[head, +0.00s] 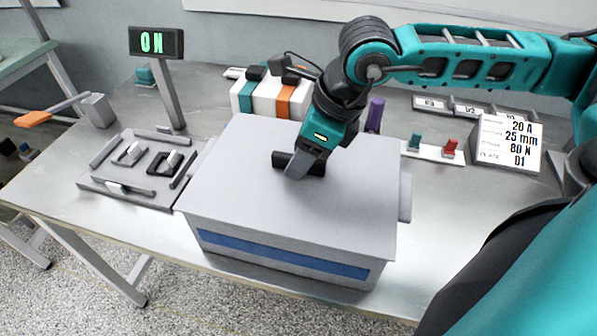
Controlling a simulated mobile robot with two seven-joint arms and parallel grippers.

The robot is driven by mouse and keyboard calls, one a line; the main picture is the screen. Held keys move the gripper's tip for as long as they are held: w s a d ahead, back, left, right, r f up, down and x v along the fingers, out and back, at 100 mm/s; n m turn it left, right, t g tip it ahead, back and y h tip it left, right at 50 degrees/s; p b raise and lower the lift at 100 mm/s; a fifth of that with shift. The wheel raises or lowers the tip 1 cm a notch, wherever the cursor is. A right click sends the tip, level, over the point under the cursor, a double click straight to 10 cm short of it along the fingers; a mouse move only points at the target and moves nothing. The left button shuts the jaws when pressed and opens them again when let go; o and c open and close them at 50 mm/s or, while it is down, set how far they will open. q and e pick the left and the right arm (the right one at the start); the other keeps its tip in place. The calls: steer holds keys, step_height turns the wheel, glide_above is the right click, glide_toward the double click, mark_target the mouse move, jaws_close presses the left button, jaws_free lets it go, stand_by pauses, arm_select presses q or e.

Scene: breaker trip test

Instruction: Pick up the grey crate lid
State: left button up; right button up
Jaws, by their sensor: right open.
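A grey crate with a blue stripe (280,254) stands at the front middle of the table. Its flat grey lid (240,180) lies on top and covers it. A dark handle (283,159) sits at the middle of the lid. My right gripper (300,170) reaches down from the upper right and is at the handle. It is open, with a finger in front of the handle; the far finger is hidden, and I cannot tell whether it touches. My left gripper is not in view.
A grey fixture plate (97,179) lies left of the crate, below a lit "ON" sign (156,43). White, teal and orange-striped blocks (268,98) stand behind the crate. A tilted label card (507,143) and a strip with teal and red pieces (433,150) are at right.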

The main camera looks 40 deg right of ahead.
stand_by(0.5)
jaws_close()
stand_by(0.3)
